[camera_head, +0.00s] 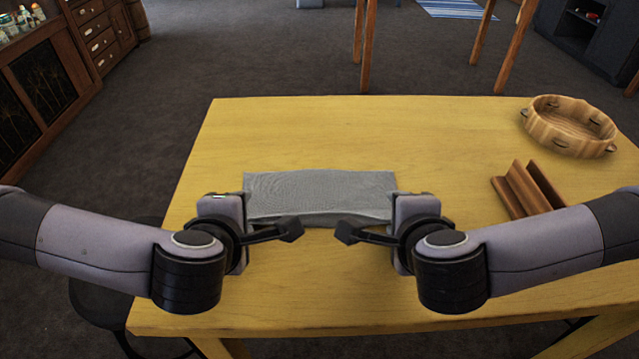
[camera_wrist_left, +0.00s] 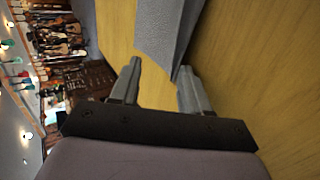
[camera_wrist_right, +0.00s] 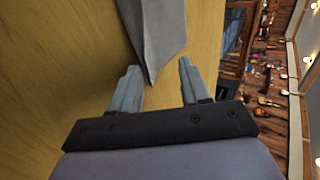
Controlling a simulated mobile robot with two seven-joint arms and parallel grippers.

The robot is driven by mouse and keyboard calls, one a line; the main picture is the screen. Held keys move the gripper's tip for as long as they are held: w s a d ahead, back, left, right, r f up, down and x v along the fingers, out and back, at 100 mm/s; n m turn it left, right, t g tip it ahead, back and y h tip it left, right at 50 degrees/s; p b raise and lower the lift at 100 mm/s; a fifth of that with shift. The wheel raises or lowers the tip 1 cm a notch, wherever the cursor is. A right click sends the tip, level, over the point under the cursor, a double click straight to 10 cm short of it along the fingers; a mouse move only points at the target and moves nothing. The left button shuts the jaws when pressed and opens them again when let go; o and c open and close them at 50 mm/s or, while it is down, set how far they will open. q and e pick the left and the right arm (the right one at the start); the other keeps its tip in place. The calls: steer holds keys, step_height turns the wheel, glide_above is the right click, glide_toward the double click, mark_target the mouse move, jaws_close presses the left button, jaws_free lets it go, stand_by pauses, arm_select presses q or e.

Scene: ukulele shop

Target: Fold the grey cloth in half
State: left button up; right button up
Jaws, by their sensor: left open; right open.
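The grey cloth (camera_head: 320,195) lies as a wide, shallow rectangle near the middle of the yellow table. Its front edge bulges slightly, and I cannot tell how many layers it has. My left gripper (camera_head: 290,229) and right gripper (camera_head: 347,232) are open at its front edge, pointing inward towards each other. In the left wrist view the cloth (camera_wrist_left: 160,28) reaches down between the fingers, close to one fingertip. In the right wrist view a cloth corner (camera_wrist_right: 155,45) hangs or lies between the open fingers. Neither gripper is closed on it. My wrists hide its front corners in the head view.
The yellow table (camera_head: 300,130) is clear behind and in front of the cloth. A wooden tambourine (camera_head: 568,128) lies at the back right. A brown wooden grooved block (camera_head: 525,190) lies beside my right arm. Wooden legs (camera_head: 365,50) stand beyond the table.

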arm_select(q)
steer(key=s+r, duration=0.4)
steer(key=r, duration=0.5)
arm_select(e)
steer(key=s+r, duration=0.4)
steer(key=r, duration=0.5)
arm_select(q)
steer(key=shift+s+f, duration=0.1)
steer(key=shift+s, duration=0.05)
arm_select(e)
steer(key=shift+s+f, duration=0.1)
steer(key=shift+s, duration=0.05)
